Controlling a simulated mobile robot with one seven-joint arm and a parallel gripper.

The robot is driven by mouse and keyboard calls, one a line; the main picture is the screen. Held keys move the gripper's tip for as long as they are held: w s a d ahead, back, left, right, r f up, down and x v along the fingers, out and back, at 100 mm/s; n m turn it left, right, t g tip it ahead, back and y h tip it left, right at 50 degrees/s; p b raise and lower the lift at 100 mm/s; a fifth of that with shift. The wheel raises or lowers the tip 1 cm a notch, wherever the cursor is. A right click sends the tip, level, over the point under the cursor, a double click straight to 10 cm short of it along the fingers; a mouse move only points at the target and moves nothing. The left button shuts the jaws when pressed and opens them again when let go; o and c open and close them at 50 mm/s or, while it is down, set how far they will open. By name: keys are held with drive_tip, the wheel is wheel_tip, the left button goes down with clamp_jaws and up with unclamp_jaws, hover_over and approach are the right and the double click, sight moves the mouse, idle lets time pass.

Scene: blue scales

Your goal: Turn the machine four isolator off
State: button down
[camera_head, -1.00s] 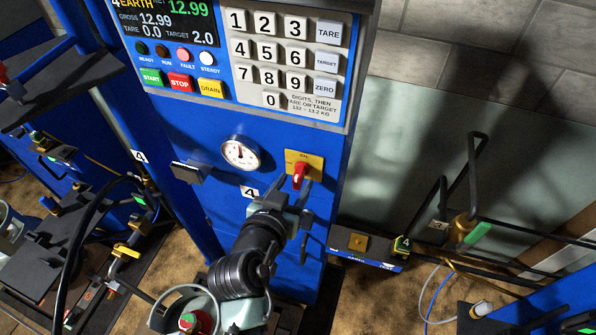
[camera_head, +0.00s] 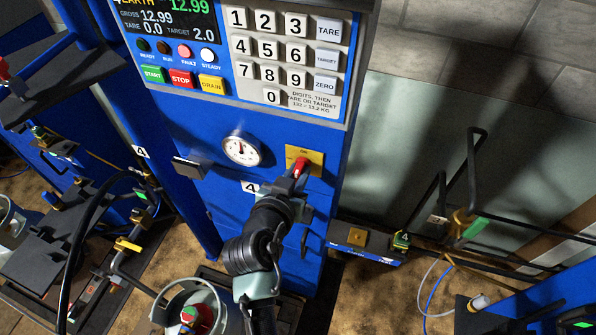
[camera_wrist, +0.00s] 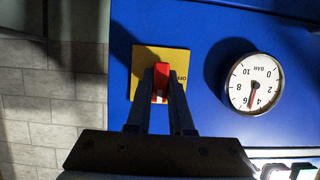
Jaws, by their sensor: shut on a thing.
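The machine four isolator is a red handle (camera_head: 301,166) on a yellow plate (camera_head: 316,158) on the front of the blue cabinet, below the keypad. A "4" label (camera_head: 250,187) sits to its lower left. My gripper (camera_head: 299,173) reaches up to the handle from below. In the wrist view the two dark fingers of my gripper (camera_wrist: 161,88) are shut on the red handle (camera_wrist: 161,80), one on each side. The yellow plate (camera_wrist: 176,58) shows "OFF" on its right part in that view; the handle stands upright there. The fingers hide the handle's lower sides.
A round gauge (camera_head: 241,149) is left of the isolator, with a dark block (camera_head: 190,168) further left. Above are keypad keys (camera_head: 269,72) and START, STOP and DRAIN buttons (camera_head: 181,78). Black bent bars (camera_head: 470,190) stand to the right.

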idle(0.4)
drive_tip(key=n+h+b, duration=0.2)
drive_tip(key=n+b, duration=0.1)
drive_tip(key=shift+a+f+g, duration=0.15)
drive_tip(key=shift+a+g, duration=0.05)
drive_tip(key=shift+g, duration=0.1)
drive_tip(key=n+h+b, duration=0.2)
drive_tip(key=n+b, duration=0.1)
drive_tip(key=shift+w+a+f, duration=0.1)
drive_tip(key=n+h+b, duration=0.2)
drive_tip(key=n, duration=0.1)
drive_tip(key=shift+f+n, duration=0.1)
drive_tip(key=shift+n, duration=0.3)
drive_tip(key=shift+n+t+h+b, duration=0.75)
drive_tip(key=shift+n+b, duration=0.35)
drive_tip(key=shift+n, duration=0.7)
drive_tip(key=c, duration=0.8)
unclamp_jaws()
